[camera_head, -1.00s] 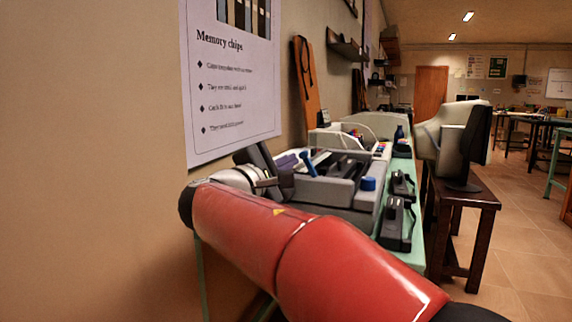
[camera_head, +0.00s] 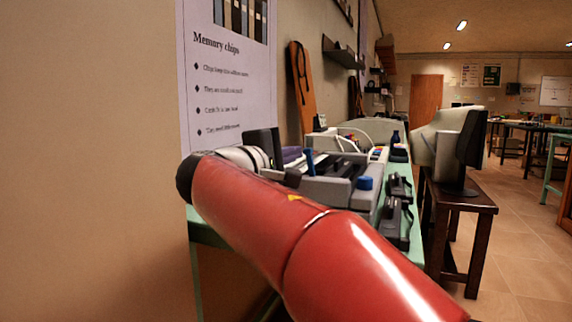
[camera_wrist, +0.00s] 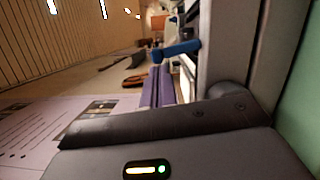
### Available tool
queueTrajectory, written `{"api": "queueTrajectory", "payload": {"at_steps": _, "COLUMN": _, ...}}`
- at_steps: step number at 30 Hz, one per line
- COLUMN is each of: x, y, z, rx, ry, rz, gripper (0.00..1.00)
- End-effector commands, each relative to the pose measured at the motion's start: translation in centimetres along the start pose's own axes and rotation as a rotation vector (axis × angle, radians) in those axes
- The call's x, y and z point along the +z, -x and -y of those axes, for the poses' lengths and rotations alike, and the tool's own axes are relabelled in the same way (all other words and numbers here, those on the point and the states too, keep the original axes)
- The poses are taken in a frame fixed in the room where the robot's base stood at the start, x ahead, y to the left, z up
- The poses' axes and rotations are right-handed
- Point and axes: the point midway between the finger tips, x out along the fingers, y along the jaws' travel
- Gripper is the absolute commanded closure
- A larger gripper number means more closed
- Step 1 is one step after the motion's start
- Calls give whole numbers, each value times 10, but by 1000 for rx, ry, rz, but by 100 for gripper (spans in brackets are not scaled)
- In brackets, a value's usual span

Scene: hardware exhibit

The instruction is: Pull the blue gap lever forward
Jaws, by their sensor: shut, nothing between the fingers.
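The blue gap lever (camera_head: 309,161) stands up from the left part of a grey machine (camera_head: 325,189) on the bench. In the wrist view the lever (camera_wrist: 181,50) shows above and left of the machine's grey side, lying sideways in that turned picture. My gripper (camera_head: 290,177) is shut and empty, left of the lever and apart from it. Its dark housing fills the bottom of the wrist view. My red arm hides part of the machine's front, and the fingertips are hard to make out.
A blue knob (camera_head: 365,183) sits on the machine's right front. Black devices (camera_head: 392,219) lie along the green bench's right edge. The wall with a poster (camera_head: 226,85) is close on the left. A dark stool (camera_head: 455,206) holding a monitor stands right of the bench.

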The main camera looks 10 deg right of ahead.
Motion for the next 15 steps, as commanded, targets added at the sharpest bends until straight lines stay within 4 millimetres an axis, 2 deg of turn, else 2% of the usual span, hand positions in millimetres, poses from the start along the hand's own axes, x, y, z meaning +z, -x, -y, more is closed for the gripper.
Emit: {"api": "queueTrajectory", "payload": {"at_steps": 15, "x": 28, "y": -7, "z": -5, "rx": -113, "ry": -455, "rz": 0, "gripper": 100}}
